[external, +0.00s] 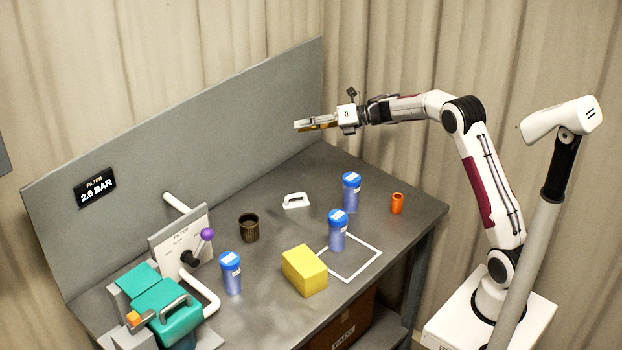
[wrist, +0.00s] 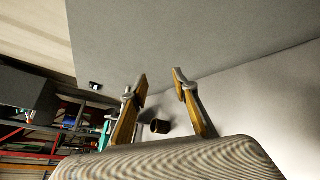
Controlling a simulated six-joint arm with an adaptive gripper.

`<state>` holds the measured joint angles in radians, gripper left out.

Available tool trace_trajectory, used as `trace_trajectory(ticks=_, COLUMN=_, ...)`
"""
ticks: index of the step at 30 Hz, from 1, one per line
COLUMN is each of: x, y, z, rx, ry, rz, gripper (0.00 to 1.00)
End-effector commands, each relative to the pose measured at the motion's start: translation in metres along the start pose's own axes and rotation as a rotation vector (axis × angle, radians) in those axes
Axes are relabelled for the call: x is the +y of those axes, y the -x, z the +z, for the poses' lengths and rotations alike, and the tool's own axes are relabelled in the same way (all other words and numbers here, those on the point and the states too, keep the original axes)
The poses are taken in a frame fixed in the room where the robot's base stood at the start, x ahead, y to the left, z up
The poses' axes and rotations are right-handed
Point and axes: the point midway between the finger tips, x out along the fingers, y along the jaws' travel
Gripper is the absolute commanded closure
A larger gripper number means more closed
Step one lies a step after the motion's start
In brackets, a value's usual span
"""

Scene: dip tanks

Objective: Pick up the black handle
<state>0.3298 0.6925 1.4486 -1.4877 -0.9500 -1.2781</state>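I cannot make out a clearly black handle. A white handle-shaped piece (external: 296,201) lies on the grey bench. A dark, ribbed, cup-like object (external: 249,229) stands to its left, and a dark cup-like object also shows between my fingers, farther off, in the wrist view (wrist: 160,127). My gripper (external: 303,125) is up in the air near the bench's back panel, well above everything on the bench. In the wrist view its two yellow-brown fingers (wrist: 160,78) are apart with nothing between the tips.
Blue-capped bottles (external: 351,193) (external: 337,231) (external: 231,273), a yellow block (external: 304,270) and an orange cup (external: 397,203) stand on the bench. A filter panel with a purple-knobbed lever (external: 207,235) and teal equipment (external: 168,308) fill the left. The grey back panel (external: 225,130) rises behind.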

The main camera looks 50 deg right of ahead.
Motion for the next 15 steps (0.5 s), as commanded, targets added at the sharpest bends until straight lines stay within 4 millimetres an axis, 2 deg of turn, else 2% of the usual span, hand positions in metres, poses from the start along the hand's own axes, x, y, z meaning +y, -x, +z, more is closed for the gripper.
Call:
trace_trajectory(ticks=1, x=-0.009, y=-0.003, z=-0.011, rx=0.032, ry=0.027, rz=0.019, gripper=0.71)
trace_trajectory(ticks=7, x=-0.036, y=-0.009, z=-0.053, rx=0.155, ry=0.146, rz=0.114, gripper=0.71)
trace_trajectory(ticks=15, x=-0.071, y=-0.002, z=-0.116, rx=0.311, ry=0.276, rz=0.259, gripper=0.71)
